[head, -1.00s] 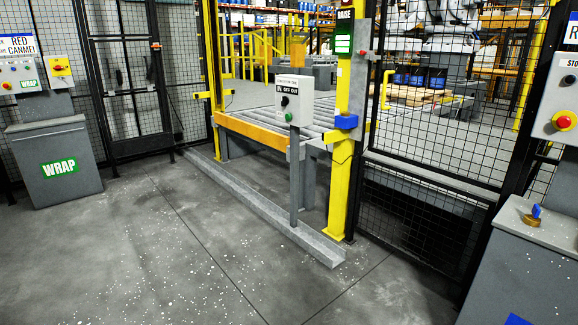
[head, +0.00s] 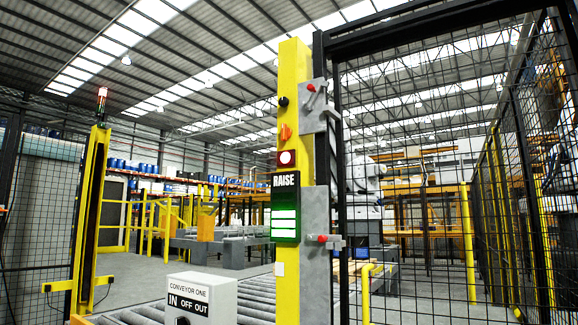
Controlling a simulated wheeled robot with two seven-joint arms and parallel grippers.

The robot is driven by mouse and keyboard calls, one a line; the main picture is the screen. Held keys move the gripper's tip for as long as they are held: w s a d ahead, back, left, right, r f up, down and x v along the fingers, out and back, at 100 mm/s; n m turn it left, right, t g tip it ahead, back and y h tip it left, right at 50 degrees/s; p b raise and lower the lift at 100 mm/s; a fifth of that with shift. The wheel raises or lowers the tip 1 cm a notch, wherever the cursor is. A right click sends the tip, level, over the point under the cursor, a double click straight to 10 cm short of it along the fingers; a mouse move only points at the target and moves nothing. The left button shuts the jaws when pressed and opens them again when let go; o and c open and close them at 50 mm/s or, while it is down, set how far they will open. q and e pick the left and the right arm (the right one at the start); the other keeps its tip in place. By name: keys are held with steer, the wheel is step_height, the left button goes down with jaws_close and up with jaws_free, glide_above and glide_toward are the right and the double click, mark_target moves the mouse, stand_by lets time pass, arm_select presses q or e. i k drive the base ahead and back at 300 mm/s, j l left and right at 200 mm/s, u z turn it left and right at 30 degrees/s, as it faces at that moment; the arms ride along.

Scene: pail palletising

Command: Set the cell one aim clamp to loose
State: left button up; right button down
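A yellow post (head: 293,70) stands upright near the middle of the head view. A grey bracket (head: 319,120) near its upper part carries a small lever with a red knob (head: 311,87). A lower grey plate (head: 316,275) carries another lever with a red knob (head: 322,238), pointing sideways. On the post are a black knob (head: 283,102), an orange knob (head: 286,132), a red-framed round light (head: 286,158) and a display (head: 285,207) reading RAISE above green-lit bars. No label marks which part is the aim clamp. Neither gripper is in view.
A box labelled CONVEYOR ONE, IN OFF OUT (head: 201,300) stands in front of the roller conveyor (head: 255,300). A yellow post with a red beacon (head: 90,215) stands left. Black mesh fencing (head: 440,130) closes off the right side.

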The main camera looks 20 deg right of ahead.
mark_target(287, 132)
steer(key=i+j+z, duration=0.2)
steer(key=i+z, duration=0.2)
steer(key=i, duration=0.2)
steer(key=i+j+z, duration=0.4)
steer(key=i, duration=0.15)
steer(key=i+j+z, duration=0.4)
steer(key=i+j, duration=0.15)
